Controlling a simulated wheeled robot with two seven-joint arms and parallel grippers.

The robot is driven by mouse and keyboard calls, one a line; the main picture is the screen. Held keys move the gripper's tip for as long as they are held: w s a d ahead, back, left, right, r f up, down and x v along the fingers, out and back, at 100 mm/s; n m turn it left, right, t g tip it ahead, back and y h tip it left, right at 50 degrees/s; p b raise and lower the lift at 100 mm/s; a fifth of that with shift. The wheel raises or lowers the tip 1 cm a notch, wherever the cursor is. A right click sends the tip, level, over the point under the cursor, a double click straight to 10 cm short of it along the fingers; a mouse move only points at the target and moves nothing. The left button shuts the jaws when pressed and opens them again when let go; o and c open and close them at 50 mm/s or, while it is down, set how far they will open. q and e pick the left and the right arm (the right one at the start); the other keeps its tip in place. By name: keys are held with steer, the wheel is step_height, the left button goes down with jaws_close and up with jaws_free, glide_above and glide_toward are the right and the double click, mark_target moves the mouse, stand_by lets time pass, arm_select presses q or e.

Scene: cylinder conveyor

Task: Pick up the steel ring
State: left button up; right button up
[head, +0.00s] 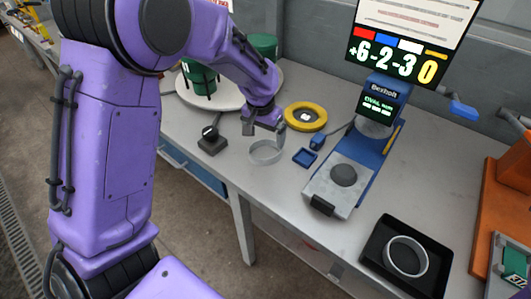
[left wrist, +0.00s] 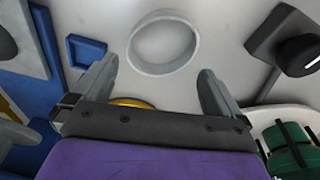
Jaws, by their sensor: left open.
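A grey metal ring (head: 254,159) lies flat on the grey workbench, below my left gripper (head: 264,129). In the left wrist view the ring (left wrist: 134,50) is just beyond the fingertips of the left gripper (left wrist: 156,76). The jaws are apart with nothing between them, and I see no clear contact with the ring. A second grey ring (head: 389,253) lies in a black tray (head: 376,262) at the lower right. My right gripper is not in view.
A blue and grey measuring device (head: 340,184) with a display stands right of the ring. A small blue tray (head: 305,157), a yellow round piece (head: 305,112) and a black knob box (head: 212,145) are close by. Green parts sit on a white disc (head: 232,97) behind.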

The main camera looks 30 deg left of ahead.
mark_target(266, 142)
arm_select(q)
step_height(266, 142, down, 4)
steer(key=shift+f+p, duration=0.15)
steer(key=shift+p, duration=0.2)
steer(key=shift+w+f, duration=0.15)
steer(key=shift+f, duration=0.4)
steer(key=c, duration=0.8)
steer(key=shift+r, duration=0.15)
